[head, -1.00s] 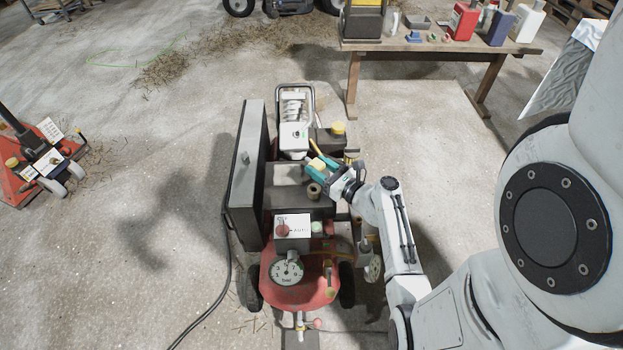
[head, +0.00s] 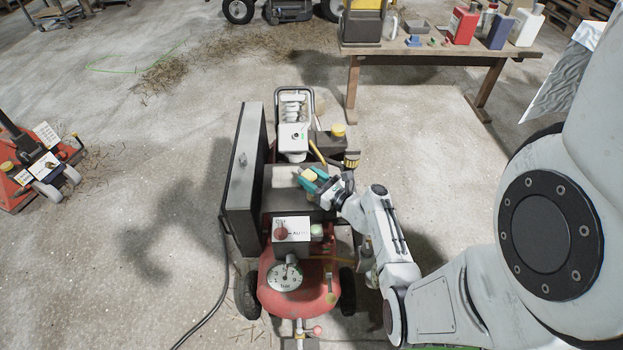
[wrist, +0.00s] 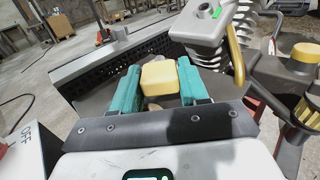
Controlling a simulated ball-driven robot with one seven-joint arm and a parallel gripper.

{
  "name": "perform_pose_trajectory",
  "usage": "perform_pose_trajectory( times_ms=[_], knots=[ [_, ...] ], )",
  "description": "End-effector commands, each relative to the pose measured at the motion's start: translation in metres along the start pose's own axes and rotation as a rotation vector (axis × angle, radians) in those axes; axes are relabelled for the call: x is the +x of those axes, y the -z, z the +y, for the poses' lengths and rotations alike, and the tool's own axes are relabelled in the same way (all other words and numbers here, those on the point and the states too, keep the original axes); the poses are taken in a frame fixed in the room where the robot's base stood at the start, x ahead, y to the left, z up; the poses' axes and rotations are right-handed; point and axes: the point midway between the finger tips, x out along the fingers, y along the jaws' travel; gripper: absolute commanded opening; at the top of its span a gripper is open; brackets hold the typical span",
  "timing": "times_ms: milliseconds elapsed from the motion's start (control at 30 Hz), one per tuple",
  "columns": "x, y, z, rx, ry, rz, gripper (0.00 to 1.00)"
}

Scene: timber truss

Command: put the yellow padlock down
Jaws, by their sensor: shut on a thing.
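The yellow padlock (wrist: 160,80) sits between the two teal fingers of my gripper (wrist: 158,88) in the wrist view. My gripper is shut on it. In the head view the padlock (head: 309,174) shows as a small yellow block at the tip of my gripper (head: 314,181). Both are over the dark box-like top (head: 284,180) of the red compressor (head: 291,285). I cannot tell whether the padlock touches that surface. Its shackle is not visible.
The compressor's tall dark panel (head: 246,165) stands left of my gripper. A white cylinder head (head: 293,138) and a yellow-capped part (head: 338,130) are beyond it. A gauge (head: 285,276) and red switch (head: 281,234) are nearer. A wooden table (head: 440,50) with bottles stands behind.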

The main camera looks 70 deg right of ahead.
Motion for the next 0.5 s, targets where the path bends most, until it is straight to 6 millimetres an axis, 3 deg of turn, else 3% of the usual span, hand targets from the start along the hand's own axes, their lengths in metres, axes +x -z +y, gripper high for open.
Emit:
perform_pose_trajectory(
  times_ms=[467,500],
  knots=[
    [-0.001,0.017,0.001,-0.001,0.001,0.01,0.0],
    [-0.002,0.018,0.001,-0.001,0.002,0.011,0.46]
  ],
)
